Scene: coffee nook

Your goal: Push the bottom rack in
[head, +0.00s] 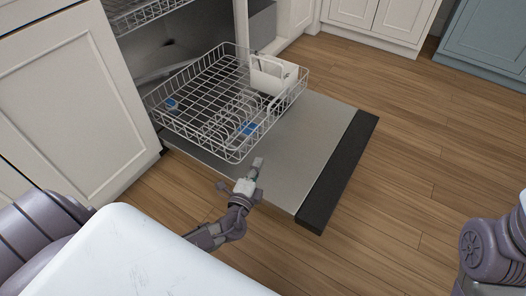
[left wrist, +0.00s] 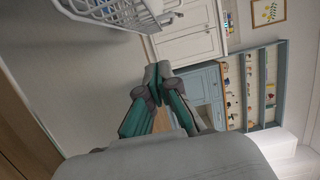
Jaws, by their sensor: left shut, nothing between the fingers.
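The bottom rack (head: 197,127) is a white wire basket pulled out of the dishwasher, over the open door (head: 318,126). A white cutlery basket (head: 273,76) sits at its right end, and small blue pieces show in it. Part of the rack (left wrist: 105,12) also shows at the top of the left wrist view. My left gripper (head: 257,165) is shut and empty, just in front of the rack's near corner and above the door. Its fingers (left wrist: 158,72) meet in the left wrist view. My right gripper is not in view; only part of the right arm shows at the right edge.
The upper rack (head: 143,12) is inside the dishwasher at the top. A white cabinet (head: 70,105) stands left of the opening. The door's dark edge (head: 340,170) juts out over the wood floor (head: 430,150), which is clear to the right.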

